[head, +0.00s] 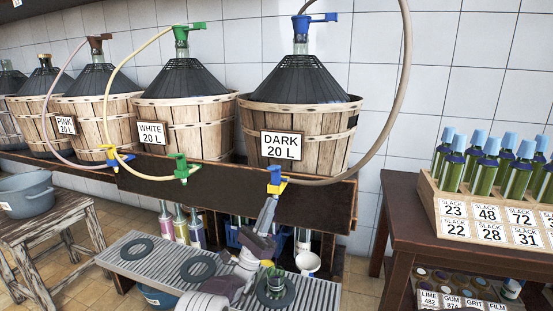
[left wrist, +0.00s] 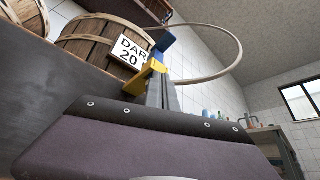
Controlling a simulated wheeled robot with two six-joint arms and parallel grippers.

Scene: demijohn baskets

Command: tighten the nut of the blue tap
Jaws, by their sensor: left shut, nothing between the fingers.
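A blue tap (head: 275,174) with a yellow part (head: 276,187) is at the hose end in front of the DARK basket, by the dark shelf's front. In the left wrist view the blue (left wrist: 165,42) and yellow (left wrist: 150,72) parts show just beyond my fingers. My left gripper (head: 268,205) comes up from below, shut and empty. Its fingertips (left wrist: 158,82) are close to the yellow part; whether they touch it I cannot tell. A separate nut is not clear to see. A yellow and blue tap (head: 115,157) hangs farther left. My right gripper is not in view.
The DARK basket (head: 300,138) stands on the dark shelf (head: 225,196), with a hose (head: 395,100) looping right. A green tap (head: 180,168) is left of my gripper. A slatted bench (head: 145,262) with black rings is below. A bottle crate (head: 480,208) stands at right.

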